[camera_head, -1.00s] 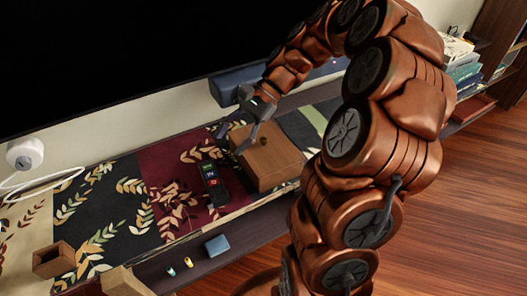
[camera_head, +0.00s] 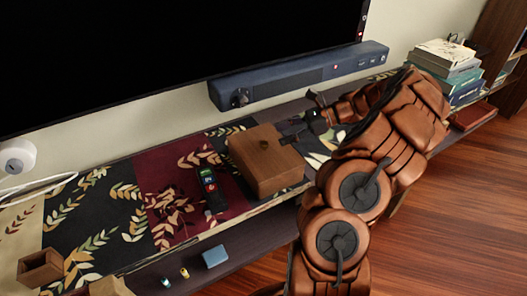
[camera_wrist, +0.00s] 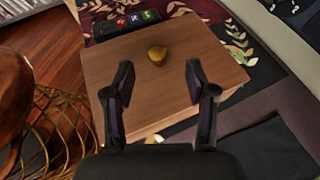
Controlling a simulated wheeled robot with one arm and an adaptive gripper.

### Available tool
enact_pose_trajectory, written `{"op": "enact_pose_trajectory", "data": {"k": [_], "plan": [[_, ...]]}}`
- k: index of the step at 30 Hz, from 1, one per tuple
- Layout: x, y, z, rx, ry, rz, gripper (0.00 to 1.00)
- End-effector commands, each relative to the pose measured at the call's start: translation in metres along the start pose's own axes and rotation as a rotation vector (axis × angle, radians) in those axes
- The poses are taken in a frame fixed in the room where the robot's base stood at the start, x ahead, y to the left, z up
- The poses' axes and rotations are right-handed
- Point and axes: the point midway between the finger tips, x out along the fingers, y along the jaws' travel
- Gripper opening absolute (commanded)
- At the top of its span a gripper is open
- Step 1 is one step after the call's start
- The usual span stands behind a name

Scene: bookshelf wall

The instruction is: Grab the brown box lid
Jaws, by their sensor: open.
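The brown wooden box (camera_head: 270,168) stands on the patterned runner on the shelf. Its lid (camera_head: 262,140) is on top, with a small round knob (camera_head: 264,145). In the wrist view, the lid (camera_wrist: 185,60) fills the middle, with a yellowish knob (camera_wrist: 157,55) near its far side. My gripper (camera_head: 296,128) is beside the box's right rear side in the head view. In the wrist view my gripper (camera_wrist: 157,80) has its two fingers apart, one on each side below the knob in the picture, with nothing between them.
A dark blue soundbar (camera_head: 300,75) is behind, below the screen (camera_head: 170,50). Stacked books (camera_head: 448,68) stand at the right. A small open wooden box (camera_head: 42,268) is at the left, and a blue item (camera_head: 215,256) lies on the lower shelf.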

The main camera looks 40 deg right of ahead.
Motion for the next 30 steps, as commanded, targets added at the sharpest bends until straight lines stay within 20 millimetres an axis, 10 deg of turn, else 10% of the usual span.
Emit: {"op": "enact_pose_trajectory", "data": {"k": [25,30], "plan": [[0.059,0.003,-0.006,-0.001,0.0,0.002,0.57],[0.059,0.004,-0.007,-0.001,0.0,0.002,0.39]]}}
